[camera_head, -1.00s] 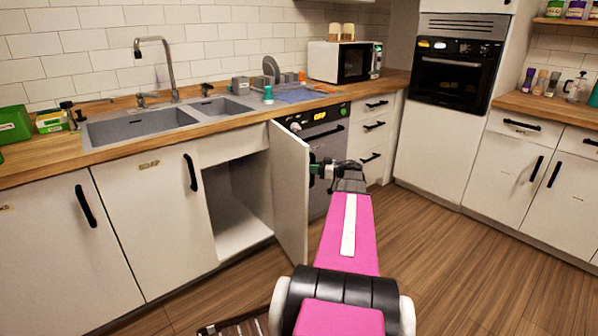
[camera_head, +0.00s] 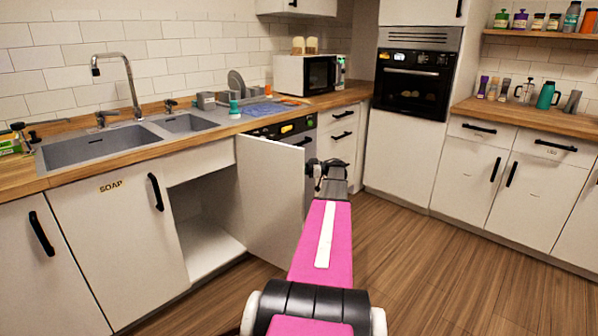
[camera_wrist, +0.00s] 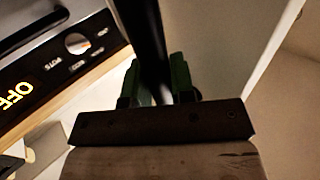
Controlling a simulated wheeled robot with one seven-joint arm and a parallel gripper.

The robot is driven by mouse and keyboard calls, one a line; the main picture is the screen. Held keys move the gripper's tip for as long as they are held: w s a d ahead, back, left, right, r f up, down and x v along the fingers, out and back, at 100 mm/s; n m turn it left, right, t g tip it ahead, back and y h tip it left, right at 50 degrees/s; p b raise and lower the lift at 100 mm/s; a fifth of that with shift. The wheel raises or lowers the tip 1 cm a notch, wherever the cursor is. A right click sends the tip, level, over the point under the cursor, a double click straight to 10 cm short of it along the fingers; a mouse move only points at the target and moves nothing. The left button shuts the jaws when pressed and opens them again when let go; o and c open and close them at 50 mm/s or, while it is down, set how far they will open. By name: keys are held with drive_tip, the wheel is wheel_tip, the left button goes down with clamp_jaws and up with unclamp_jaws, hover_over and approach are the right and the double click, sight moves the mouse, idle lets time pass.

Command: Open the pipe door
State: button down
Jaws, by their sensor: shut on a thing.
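The pipe door (camera_head: 270,200) is a white cabinet door under the sink, swung well open with its free edge toward me. The cabinet interior (camera_head: 208,220) behind it shows as an empty-looking white space. My gripper (camera_head: 318,168) is at the door's outer face near its top right. In the wrist view my gripper's green-padded fingers (camera_wrist: 162,82) are shut around the black door handle (camera_wrist: 146,35). The door panel (camera_wrist: 215,50) shows pale beside the handle. The head view hides most of the handle behind my gripper.
A dishwasher (camera_head: 285,130) with a control panel stands right behind the door. The closed SOAP door (camera_head: 125,235) is to the left. The sink (camera_head: 95,148) is above in the wooden counter. The wooden floor (camera_head: 395,270) to the right is clear.

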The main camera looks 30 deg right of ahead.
drive_tip(key=shift+s, duration=0.1)
drive_tip(key=c, duration=1)
unclamp_jaws()
drive_tip(key=shift+o, duration=0.2)
drive_tip(key=v, duration=1.1)
